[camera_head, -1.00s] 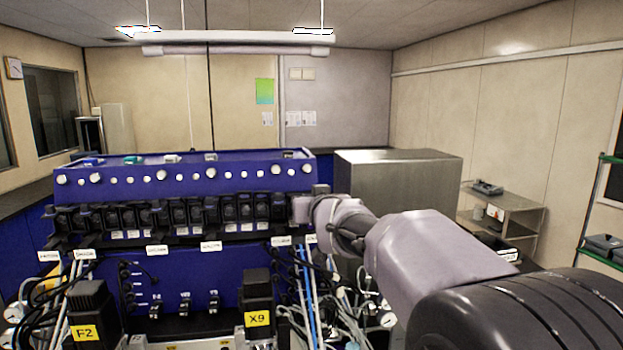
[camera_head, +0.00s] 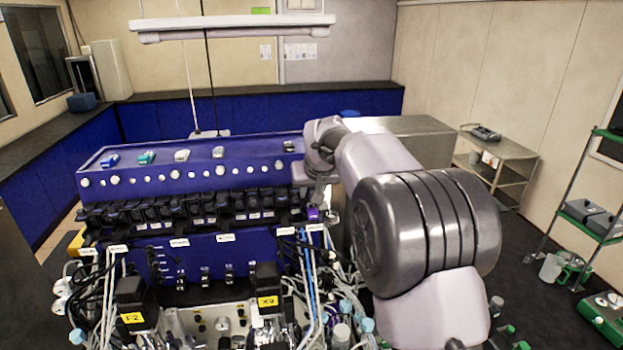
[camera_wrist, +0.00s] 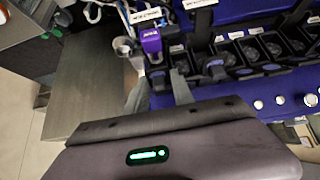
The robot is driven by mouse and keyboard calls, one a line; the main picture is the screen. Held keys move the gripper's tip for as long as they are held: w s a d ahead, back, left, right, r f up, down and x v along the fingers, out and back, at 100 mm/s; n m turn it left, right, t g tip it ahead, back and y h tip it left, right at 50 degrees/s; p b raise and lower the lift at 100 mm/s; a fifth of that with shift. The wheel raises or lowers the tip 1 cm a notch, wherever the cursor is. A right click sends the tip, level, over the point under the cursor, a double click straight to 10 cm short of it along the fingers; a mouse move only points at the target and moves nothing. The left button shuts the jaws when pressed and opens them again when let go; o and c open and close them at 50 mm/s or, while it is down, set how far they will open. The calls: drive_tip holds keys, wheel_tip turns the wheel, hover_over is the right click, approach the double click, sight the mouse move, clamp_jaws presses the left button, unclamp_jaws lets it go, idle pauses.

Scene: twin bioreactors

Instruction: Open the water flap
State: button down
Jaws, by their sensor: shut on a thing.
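A small purple flap (camera_wrist: 151,42) with a pale label, likely the water flap, stands at the end of a row of black units in the wrist view. In the head view this purple flap (camera_head: 313,214) shows at the right end of the blue bioreactor bench. My gripper (camera_wrist: 158,92) points at it, with one finger on each side of a grey piece that seems to join the purple flap. The fingers are shut on it. In the head view my gripper (camera_head: 316,194) reaches down just above the purple part, and my wrist hides some of the contact.
A row of black units (camera_head: 195,208) runs left of the flap along the blue bench (camera_head: 190,160). Tubes and cables (camera_head: 310,270) hang below it. A steel cabinet (camera_head: 405,135) stands behind my arm. A trolley (camera_head: 500,155) and green shelves (camera_head: 590,200) stand at the right.

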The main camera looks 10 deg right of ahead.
drive_tip(key=shift+g+p, duration=0.3)
drive_tip(key=c, duration=1.4)
unclamp_jaws()
drive_tip(key=shift+w, duration=0.1)
drive_tip(key=b+v, duration=0.2)
drive_tip(key=v, duration=1.5)
drive_tip(key=shift+r+b, duration=0.2)
drive_tip(key=shift+b, duration=0.15)
